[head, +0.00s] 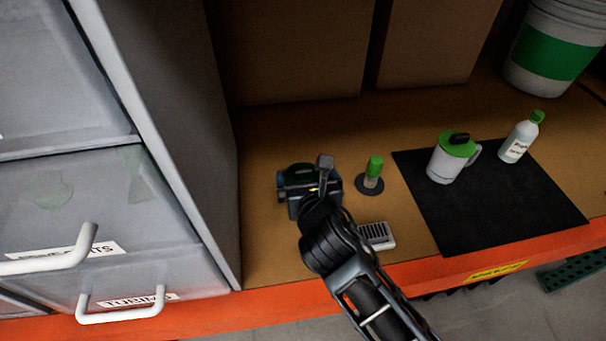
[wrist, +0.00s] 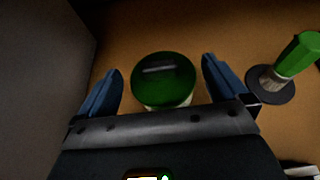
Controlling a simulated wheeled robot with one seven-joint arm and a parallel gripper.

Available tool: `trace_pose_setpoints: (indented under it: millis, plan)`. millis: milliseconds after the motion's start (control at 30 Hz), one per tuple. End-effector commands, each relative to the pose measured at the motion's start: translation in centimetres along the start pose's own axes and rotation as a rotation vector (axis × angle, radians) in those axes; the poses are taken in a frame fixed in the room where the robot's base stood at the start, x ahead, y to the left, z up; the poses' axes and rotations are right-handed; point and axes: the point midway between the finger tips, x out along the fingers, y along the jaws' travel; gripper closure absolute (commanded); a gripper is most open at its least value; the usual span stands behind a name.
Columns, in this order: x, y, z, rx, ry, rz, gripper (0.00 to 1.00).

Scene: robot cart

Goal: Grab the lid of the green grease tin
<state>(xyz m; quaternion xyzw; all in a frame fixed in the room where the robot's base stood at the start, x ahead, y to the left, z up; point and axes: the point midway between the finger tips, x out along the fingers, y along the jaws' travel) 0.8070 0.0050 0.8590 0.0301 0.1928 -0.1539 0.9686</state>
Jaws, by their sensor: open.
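The green grease tin (wrist: 158,100) stands on the brown shelf, seen from above in the wrist view. Its round dark green lid (wrist: 165,88) has a grey bar handle on top and sits on a pale body. My gripper (wrist: 162,72) is open, with one blue finger left of the lid and one right of it, and a gap shows on both sides. In the head view my gripper (head: 310,184) hides most of the tin, and only some of the green lid (head: 299,169) shows.
A green-handled brush (head: 374,170) stands on a dark round base just right of my gripper. A grey slotted box (head: 376,236) is near the front edge. A black mat (head: 490,215) holds a green-lidded mug (head: 450,160) and a bottle (head: 519,140). A grey cabinet wall (head: 190,130) rises at left.

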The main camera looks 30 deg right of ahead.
Motion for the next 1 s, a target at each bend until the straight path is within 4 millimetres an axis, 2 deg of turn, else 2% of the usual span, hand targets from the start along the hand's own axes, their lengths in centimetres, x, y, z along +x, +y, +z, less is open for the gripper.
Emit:
trace_pose_setpoints:
  millis: [100,200,467,900,1000]
  plan:
    - [1.6,0.1,0.0,0.000,-0.001,0.000,0.00]
    - [2.3,0.1,0.0,0.001,0.000,0.000,0.00]
    - [2.5,0.1,-0.1,0.001,0.000,0.001,0.01]
    - [2.4,0.1,-0.1,0.001,0.000,0.001,0.42]
    - [2.4,0.1,0.0,0.001,0.000,0.001,0.42]
